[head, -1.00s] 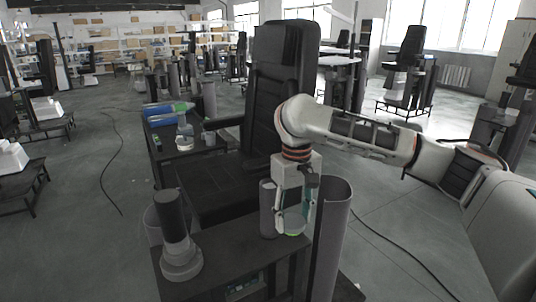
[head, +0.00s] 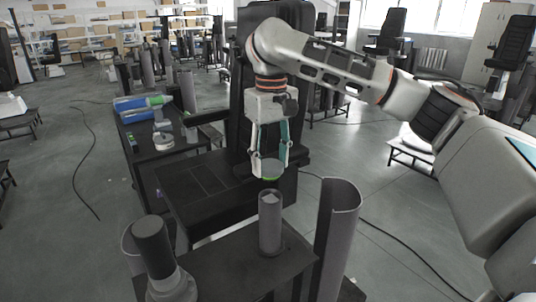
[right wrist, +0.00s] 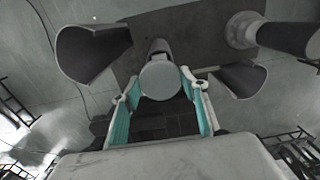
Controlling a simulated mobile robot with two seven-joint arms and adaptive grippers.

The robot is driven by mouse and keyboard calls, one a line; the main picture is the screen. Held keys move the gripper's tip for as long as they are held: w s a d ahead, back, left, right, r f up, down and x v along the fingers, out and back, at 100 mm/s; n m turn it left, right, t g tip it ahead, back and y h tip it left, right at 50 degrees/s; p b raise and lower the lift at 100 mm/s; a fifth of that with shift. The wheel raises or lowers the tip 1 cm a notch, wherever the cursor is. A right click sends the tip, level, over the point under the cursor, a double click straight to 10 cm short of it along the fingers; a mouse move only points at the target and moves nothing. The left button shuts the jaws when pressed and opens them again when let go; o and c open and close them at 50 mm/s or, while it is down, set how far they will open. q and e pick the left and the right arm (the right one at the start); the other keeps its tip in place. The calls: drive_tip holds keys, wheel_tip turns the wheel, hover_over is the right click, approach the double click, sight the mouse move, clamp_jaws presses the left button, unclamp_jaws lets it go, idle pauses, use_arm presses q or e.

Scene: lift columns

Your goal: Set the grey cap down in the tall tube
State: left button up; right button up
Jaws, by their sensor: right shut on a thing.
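My right gripper (head: 270,160) is shut on the grey cap (head: 266,168), a short round piece with a green lower edge. The cap hangs level between the teal-lined fingers. In the head view it shows just above the top of a slim grey tube (head: 270,225) standing on the dark table; a gap shows between them. In the right wrist view the cap (right wrist: 160,80) is a pale disc between the fingers and partly covers the slim tube (right wrist: 157,48). A taller, wider grey tube (head: 338,240), open at the top, stands to the right. My left gripper is out of view.
The dark table (head: 235,262) also carries a dark cylinder on a grey flanged base (head: 152,247) at the left. A black chair (head: 240,120) stands behind my right gripper. Cables lie on the floor.

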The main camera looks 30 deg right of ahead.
sight(271, 177)
drive_tip(key=shift+s+f, duration=0.1)
drive_tip(key=shift+f, duration=2.35)
drive_tip(key=shift+f, duration=0.6)
idle(0.9)
drive_tip(key=o, duration=1.2)
drive_tip(key=shift+c, duration=0.2)
